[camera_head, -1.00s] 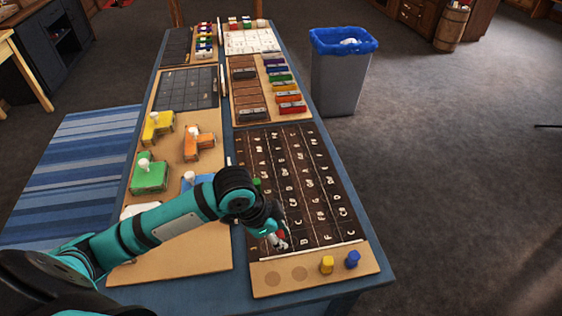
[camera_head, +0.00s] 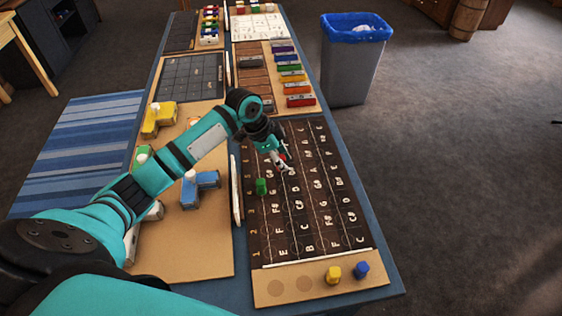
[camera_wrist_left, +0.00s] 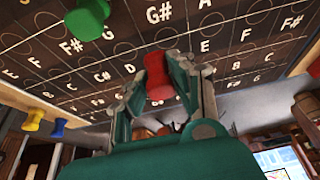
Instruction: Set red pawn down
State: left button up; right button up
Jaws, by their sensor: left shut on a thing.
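My left gripper (camera_head: 284,168) is over the dark fretboard panel (camera_head: 318,200), in its upper left part. It is shut on the red pawn (camera_wrist_left: 158,78), which shows between the two fingers in the left wrist view. In the head view the pawn is a small red spot, mostly hidden by the fingers. Whether it touches the board I cannot tell. A green pawn (camera_head: 261,187) stands on the board, just left of and nearer than the gripper; it also shows in the wrist view (camera_wrist_left: 88,18). My right gripper is not in view.
A yellow pawn (camera_head: 333,273) and a blue pawn (camera_head: 361,270) stand on the board's front strip, beside two empty round spots. Colored bars (camera_head: 292,77) lie on a panel behind. Puzzle blocks (camera_head: 200,184) lie on the left panel. A bin (camera_head: 352,70) stands right of the table.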

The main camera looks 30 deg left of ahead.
pick_arm(q)
jog(key=shift+w+a, duration=0.35)
jog(key=shift+w, duration=0.4)
jog(key=shift+f+p, duration=0.4)
jog(key=shift+f, duration=1.45)
jog(key=shift+f, duration=0.1)
jog(key=o, duration=0.9)
jog(key=shift+c, duration=0.2)
jog(key=v, duration=1.2)
jog(key=shift+b, duration=0.4)
